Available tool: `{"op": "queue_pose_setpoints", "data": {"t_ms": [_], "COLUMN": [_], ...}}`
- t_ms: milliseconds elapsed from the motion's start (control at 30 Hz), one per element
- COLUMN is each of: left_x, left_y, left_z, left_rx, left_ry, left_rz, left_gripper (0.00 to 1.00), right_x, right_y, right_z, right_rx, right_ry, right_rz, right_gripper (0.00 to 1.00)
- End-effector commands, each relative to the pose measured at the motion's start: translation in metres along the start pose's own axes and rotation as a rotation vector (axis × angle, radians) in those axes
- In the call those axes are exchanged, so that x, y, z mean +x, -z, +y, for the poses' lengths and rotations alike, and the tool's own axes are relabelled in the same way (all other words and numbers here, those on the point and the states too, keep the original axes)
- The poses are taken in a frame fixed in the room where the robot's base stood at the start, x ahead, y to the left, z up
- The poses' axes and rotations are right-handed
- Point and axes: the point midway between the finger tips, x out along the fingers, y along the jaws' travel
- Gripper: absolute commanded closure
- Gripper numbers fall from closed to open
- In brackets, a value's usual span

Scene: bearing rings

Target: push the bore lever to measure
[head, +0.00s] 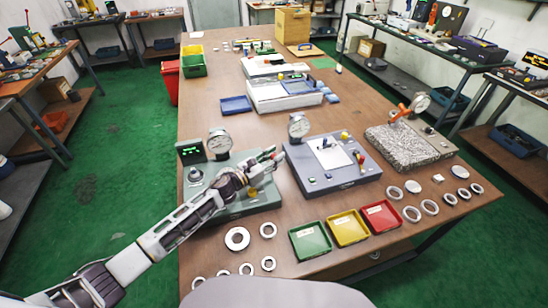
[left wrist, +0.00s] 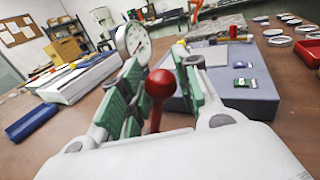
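The bore lever shows in the left wrist view as a red ball knob (left wrist: 160,83) on a red stem. My left gripper (left wrist: 158,75) has its green-padded fingers apart, one on each side of the knob. I cannot tell whether either pad touches it. In the head view my left gripper (head: 268,160) reaches over the right side of the green gauge station (head: 240,205), which has a dial (head: 219,142) and a display (head: 190,150) with green marks. The arm hides part of this station. My right gripper is not in view.
A blue-grey station (head: 325,178) with its own dial (head: 298,125) stands just right. A granite block (head: 410,148) is farther right. Green (head: 310,241), yellow (head: 348,228) and red (head: 380,216) trays lie in front. Several loose rings lie near the front edge and at right.

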Motion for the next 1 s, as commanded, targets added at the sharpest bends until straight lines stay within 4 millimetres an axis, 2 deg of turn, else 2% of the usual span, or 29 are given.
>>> {"op": "queue_pose_setpoints", "data": {"t_ms": [33,200,667,1000], "left_x": [0.0,0.0,0.001,0.005], "left_y": [0.0,0.0,-0.001,-0.007], "left_z": [0.0,0.0,0.0,0.009], "left_rx": [0.0,-0.001,-0.02,-0.097], "left_ry": [0.0,0.001,0.003,0.004], "left_rz": [0.0,0.0,0.008,0.045], "left_gripper": [0.79,1.0,1.0,1.0], "right_x": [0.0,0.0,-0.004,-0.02], "right_y": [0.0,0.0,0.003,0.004], "right_z": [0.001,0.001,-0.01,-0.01], "right_rx": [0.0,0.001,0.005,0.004], "right_ry": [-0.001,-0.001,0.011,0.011], "right_rz": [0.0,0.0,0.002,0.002], "right_gripper": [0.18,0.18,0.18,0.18]}}
